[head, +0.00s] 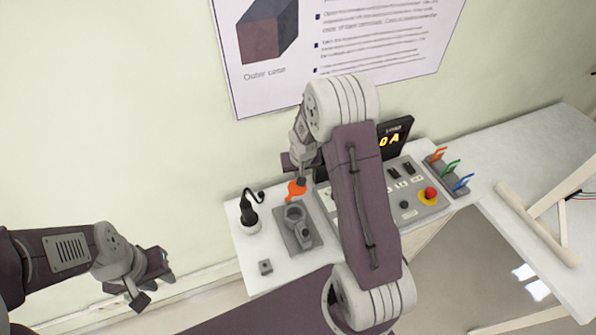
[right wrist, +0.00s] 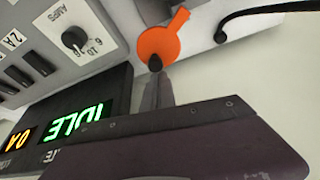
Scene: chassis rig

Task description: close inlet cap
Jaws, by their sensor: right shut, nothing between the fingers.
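The orange cap (head: 297,190), a round disc with a short tab, is at the back of a grey fitting with a round ring (head: 295,213) on the white bench. I take it to be the inlet cap. It also shows in the right wrist view (right wrist: 160,44). My right gripper (head: 301,181) is shut and empty, its dark fingertips (right wrist: 155,64) right at the cap's edge; I cannot tell whether they touch. The ring's opening is not covered by the cap. My left gripper (head: 150,282) is open and empty, away to the left of the bench.
A black plug-like handle (head: 248,214) with a cable stands left of the fitting. A small grey block (head: 265,267) lies in front. A control panel with a red button (head: 430,193), a display (head: 394,138) and coloured levers (head: 451,167) are to the right. My right arm hides part of the panel.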

